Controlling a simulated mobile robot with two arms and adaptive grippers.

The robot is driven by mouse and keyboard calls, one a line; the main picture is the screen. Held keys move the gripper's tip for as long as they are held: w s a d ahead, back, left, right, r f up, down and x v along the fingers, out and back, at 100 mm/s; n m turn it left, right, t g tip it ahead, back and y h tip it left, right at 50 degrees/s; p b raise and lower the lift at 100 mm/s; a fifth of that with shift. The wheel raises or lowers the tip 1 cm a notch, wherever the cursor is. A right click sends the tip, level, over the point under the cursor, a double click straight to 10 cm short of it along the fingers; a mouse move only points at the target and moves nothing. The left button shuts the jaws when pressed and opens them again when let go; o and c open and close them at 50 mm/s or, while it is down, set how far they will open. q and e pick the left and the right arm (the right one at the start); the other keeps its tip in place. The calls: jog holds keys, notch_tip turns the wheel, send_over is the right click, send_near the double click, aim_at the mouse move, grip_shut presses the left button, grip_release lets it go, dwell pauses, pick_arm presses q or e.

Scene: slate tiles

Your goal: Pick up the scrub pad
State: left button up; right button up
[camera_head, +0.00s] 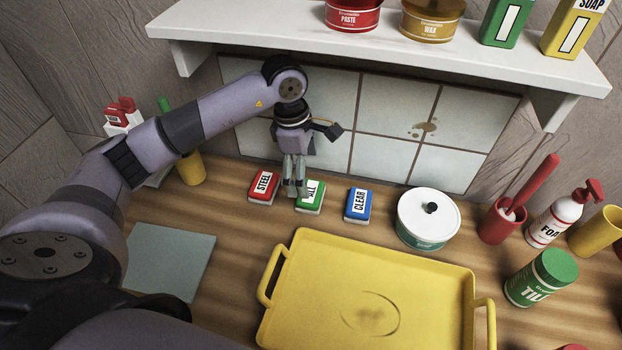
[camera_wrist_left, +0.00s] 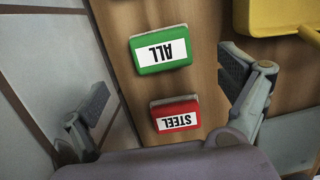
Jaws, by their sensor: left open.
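Three small labelled scrub pads lie in a row on the wooden counter: a red one marked STEEL (camera_head: 263,186), a green one marked ALL (camera_head: 314,202) and a blue one marked CLEAR (camera_head: 358,204). The left wrist view shows the green pad (camera_wrist_left: 160,48) and the red pad (camera_wrist_left: 175,115) between the finger lines, with the blue one out of that view. My left gripper (camera_head: 295,188) points down, open and empty, above the gap between the red and green pads. Its fingers partly cover the green pad in the head view. My right gripper is not in view.
A yellow tray (camera_head: 330,270) takes up the front middle. A white-lidded tub (camera_head: 427,218) stands right of the blue pad. A tiled wall and a white shelf (camera_head: 380,45) with tins and bottles are behind. A grey-green mat (camera_head: 168,262) lies at left.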

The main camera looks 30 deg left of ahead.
aim_at(310, 191)
pick_arm(q)
jog(key=shift+w+a, duration=0.1)
jog(key=shift+w, duration=0.05)
jog(key=shift+f, duration=0.15)
jog(key=f+p, duration=0.1)
jog(key=f, duration=0.2)
jog(key=d+f+p, duration=0.1)
jog(key=f, duration=0.2)
jog(key=shift+d, duration=0.2)
jog(key=shift+f, duration=0.5)
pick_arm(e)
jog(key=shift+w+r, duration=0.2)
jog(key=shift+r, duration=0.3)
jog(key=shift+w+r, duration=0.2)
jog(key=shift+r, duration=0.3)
pick_arm(q)
jog(key=c, duration=1.1)
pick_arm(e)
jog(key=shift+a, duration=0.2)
pick_arm(q)
jog(key=shift+r, duration=0.15)
jog(key=shift+c, duration=0.2)
